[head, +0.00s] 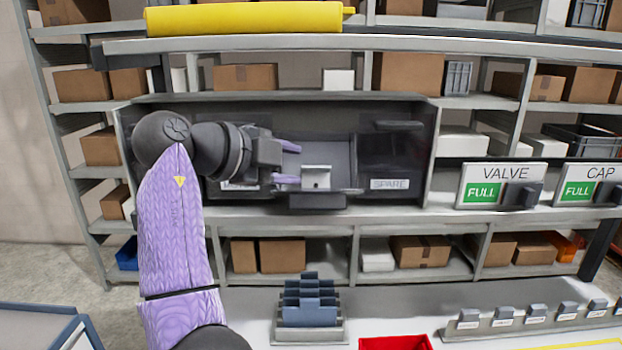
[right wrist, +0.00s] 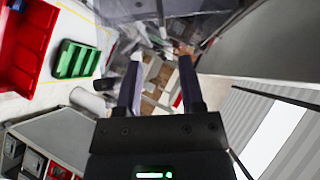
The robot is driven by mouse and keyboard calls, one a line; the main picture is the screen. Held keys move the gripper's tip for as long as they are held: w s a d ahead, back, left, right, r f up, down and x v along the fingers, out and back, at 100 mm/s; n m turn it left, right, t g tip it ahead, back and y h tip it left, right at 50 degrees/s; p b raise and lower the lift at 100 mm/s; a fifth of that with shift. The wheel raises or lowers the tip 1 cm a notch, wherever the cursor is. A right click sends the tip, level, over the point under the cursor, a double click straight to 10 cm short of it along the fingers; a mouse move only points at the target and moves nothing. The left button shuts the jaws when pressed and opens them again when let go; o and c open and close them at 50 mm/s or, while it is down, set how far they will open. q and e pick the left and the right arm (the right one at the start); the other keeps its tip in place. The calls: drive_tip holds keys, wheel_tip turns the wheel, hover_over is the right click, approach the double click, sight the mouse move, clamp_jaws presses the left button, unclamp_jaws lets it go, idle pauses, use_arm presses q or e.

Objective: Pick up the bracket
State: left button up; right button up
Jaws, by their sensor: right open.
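A light grey bracket-like piece (head: 316,177) with a small dark hole stands in the open middle bay of the dispenser (head: 345,112). My right gripper (head: 295,164) is open, its two purple fingers pointing right toward the piece and just left of it in the head view. I see nothing held between them. Whether the lower finger touches the piece, I cannot tell. In the right wrist view the open fingers (right wrist: 161,85) show with clutter beyond; I cannot pick out the bracket there. My left gripper is not in view.
A bay labelled SPARE (head: 389,184) is right of the piece. The dispenser's walls and a yellow roll (head: 243,18) above bound the space. VALVE (head: 502,172) and CAP (head: 590,180) signs stand right. A stepped blue-grey holder (head: 310,310) and red bin (head: 395,343) sit below.

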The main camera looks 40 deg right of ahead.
sight(315, 167)
drive_tip(key=x, duration=0.2)
drive_tip(key=p+x, duration=0.1)
drive_tip(key=x, duration=0.3)
drive_tip(key=shift+w+r+p, duration=0.15)
drive_tip(key=shift+w+p, duration=0.2)
drive_tip(key=shift+w, duration=0.05)
drive_tip(key=shift+d, duration=0.35)
clamp_jaws()
